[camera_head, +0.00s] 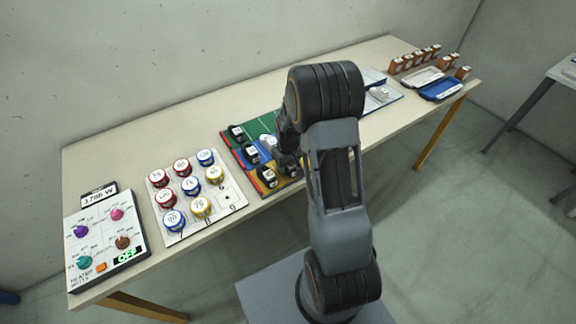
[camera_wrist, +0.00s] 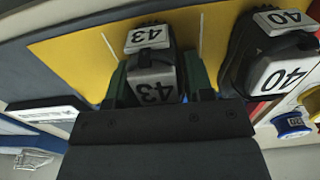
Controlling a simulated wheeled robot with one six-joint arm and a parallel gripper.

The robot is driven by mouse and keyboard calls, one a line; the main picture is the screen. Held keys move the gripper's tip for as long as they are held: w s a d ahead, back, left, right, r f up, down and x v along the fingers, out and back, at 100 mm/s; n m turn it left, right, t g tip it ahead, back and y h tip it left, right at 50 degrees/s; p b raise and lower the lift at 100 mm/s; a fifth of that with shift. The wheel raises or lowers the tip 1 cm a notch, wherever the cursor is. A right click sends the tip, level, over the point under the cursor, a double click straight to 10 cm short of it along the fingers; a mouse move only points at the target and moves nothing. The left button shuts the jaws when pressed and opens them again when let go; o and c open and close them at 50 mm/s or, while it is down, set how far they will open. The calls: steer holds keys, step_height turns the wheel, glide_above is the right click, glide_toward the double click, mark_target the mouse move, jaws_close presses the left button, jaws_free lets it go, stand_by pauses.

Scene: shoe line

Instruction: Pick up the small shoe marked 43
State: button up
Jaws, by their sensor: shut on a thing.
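The small shoe marked 43 (camera_wrist: 151,85) is black with white number labels and sits between the fingers of my gripper (camera_wrist: 156,88) in the wrist view. The fingers, showing green on their inner sides, are shut on it. The shoe is over the yellow strip of the coloured board; I cannot tell whether it touches it. In the head view my arm hides most of the gripper and this shoe. A black shoe marked 40 (camera_wrist: 272,62) stands just right of it in the wrist view.
In the head view, several shoes stand on the coloured board (camera_head: 235,146). Left of it are a white board (camera_head: 232,197) with round tins and a control panel (camera_head: 130,237). Trays (camera_head: 441,90) and brown blocks lie at the far right. The table's back left is bare.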

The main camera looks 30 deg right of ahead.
steer(key=shift+c, duration=1.3)
